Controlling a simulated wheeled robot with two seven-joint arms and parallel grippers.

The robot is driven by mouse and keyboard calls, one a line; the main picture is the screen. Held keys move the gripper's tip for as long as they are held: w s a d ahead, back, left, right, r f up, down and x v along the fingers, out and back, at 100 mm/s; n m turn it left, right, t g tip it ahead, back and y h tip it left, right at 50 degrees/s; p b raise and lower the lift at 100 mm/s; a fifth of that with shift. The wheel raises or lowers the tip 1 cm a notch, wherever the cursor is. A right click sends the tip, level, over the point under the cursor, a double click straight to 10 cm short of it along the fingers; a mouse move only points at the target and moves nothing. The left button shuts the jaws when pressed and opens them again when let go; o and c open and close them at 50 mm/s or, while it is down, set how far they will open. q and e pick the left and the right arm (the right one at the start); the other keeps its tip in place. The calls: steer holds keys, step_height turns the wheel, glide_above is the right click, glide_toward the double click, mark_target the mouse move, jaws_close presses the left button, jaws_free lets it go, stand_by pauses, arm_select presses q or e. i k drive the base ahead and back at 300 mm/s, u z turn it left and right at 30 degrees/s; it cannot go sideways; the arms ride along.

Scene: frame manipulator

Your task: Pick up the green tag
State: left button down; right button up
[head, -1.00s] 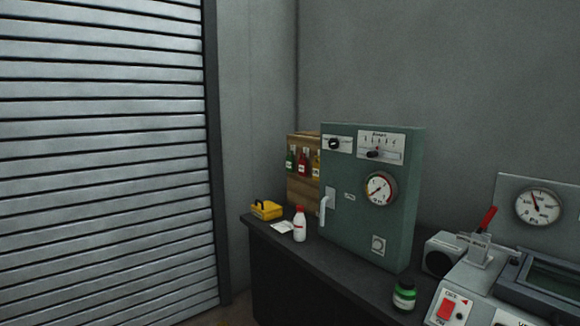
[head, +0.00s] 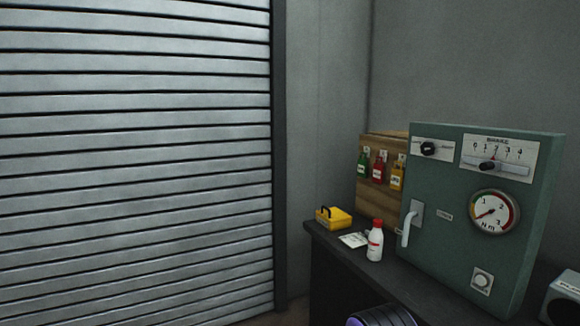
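The green tag (head: 363,163) hangs at the left end of a row on the wooden board (head: 377,207), beside a red tag (head: 378,169) and a yellow tag (head: 397,176). The board stands at the back of the dark bench, left of and partly behind the green cabinet (head: 450,235). The green tag is unobstructed in the head view. Neither gripper is visible, and nothing touches the tag.
On the bench (head: 345,262) in front of the board are a yellow box with a black handle (head: 334,218), a white paper (head: 353,240) and a white bottle with a red cap (head: 375,242). A grey shutter (head: 135,160) fills the left side.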

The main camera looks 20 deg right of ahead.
mark_target(361, 164)
steer(key=u, duration=0.45)
steer(key=i, duration=1.75)
steer(key=z, duration=0.4)
